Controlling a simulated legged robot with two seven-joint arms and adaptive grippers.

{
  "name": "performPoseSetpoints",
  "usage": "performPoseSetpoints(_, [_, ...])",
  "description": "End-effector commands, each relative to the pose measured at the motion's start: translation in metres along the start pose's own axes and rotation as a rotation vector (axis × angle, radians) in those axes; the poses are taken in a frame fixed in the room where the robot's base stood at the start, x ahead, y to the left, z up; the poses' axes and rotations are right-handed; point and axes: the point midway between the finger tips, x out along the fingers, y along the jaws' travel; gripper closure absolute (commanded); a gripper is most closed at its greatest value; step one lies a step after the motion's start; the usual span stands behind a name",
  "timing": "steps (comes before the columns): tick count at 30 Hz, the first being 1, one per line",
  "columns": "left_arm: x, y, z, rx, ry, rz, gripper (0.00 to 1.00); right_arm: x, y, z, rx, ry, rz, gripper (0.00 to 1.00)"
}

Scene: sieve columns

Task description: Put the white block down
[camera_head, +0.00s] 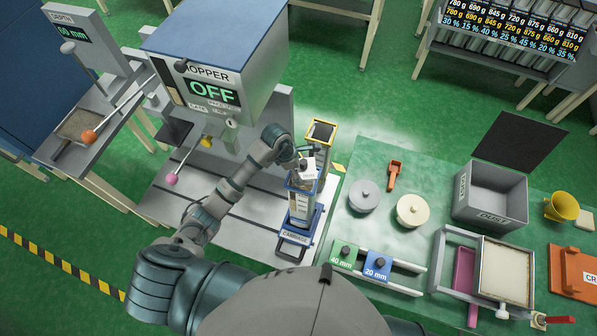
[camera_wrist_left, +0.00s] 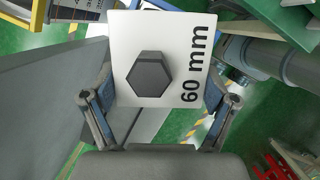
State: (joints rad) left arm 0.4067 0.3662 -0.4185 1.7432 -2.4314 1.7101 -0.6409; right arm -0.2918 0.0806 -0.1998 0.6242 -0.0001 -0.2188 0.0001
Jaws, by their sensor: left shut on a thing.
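The white block (camera_head: 309,172) has a dark hexagonal knob and a "60 mm" label, which reads clearly in the wrist view (camera_wrist_left: 190,25). My left gripper (camera_head: 303,156) is shut on it; in the wrist view the two fingers (camera_wrist_left: 160,105) stand on either side of the block. In the head view the block appears over the top of a blue-framed column (camera_head: 301,212); I cannot tell whether they touch. A carriage (camera_head: 295,238) label is at the column's foot. A yellow-topped column (camera_head: 321,132) stands just behind. My right gripper is not in view.
Green "40 mm" (camera_head: 344,257) and blue "20 mm" (camera_head: 377,266) blocks sit on a rail at the green table's front-left. Two round lids (camera_head: 364,196), an orange scoop (camera_head: 394,176) and a grey dust bin (camera_head: 491,194) are nearby. The hopper (camera_head: 215,75) reads OFF at the left.

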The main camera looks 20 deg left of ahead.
Motion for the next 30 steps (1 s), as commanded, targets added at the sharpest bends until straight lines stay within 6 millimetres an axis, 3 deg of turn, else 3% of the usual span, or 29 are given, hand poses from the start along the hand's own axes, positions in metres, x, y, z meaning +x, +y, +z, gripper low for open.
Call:
performPoseSetpoints(5, [0.022, -0.002, -0.006, -0.002, 0.0, -0.004, 0.54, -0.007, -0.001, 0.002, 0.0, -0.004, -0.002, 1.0])
performPoseSetpoints(14, [0.025, -0.001, -0.008, -0.001, 0.001, -0.001, 0.54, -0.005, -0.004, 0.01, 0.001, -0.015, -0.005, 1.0])
performPoseSetpoints(15, [0.026, -0.001, -0.008, 0.0, 0.001, -0.001, 0.12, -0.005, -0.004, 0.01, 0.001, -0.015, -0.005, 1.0])
performPoseSetpoints(17, [0.026, -0.001, -0.008, -0.001, 0.001, -0.001, 0.0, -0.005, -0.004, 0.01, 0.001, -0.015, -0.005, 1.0])
performPoseSetpoints(30, [0.019, 0.0, -0.008, 0.002, 0.002, 0.003, 0.0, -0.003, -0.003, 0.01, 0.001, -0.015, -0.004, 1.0])
